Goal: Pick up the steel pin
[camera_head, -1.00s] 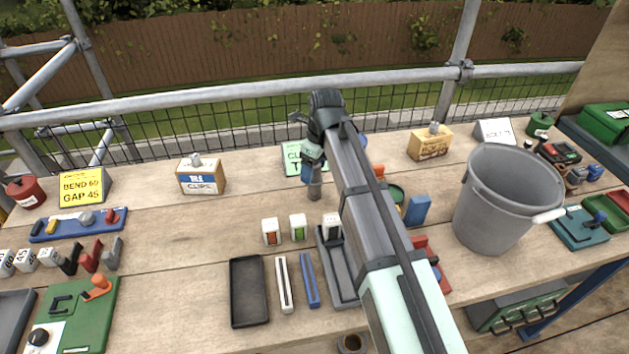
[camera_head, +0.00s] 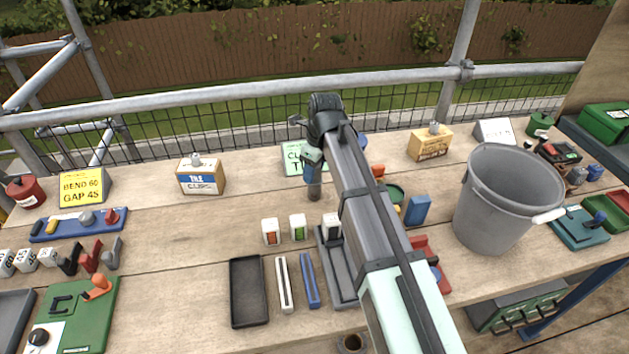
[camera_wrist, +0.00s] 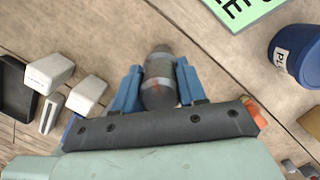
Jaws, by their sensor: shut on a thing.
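The steel pin (camera_wrist: 160,80) is a short grey cylinder with a darker rounded end and faint reddish marks. In the wrist view it sits between the two blue fingers of my gripper (camera_wrist: 157,88), which are shut on it from both sides. In the head view my gripper (camera_head: 312,170) points down at the middle of the bench, and the pin (camera_head: 314,189) shows below the fingers. I cannot tell whether the pin's lower end touches the wood. My arm hides part of the bench to its right.
A green sign (camera_head: 293,160) stands just behind the gripper. A blue pot with a partly readable label (camera_wrist: 298,52) is nearby. Small white blocks (camera_head: 271,232), a black tray (camera_head: 249,290) and a large grey bucket (camera_head: 507,205) stand around. The wood left of the gripper is clear.

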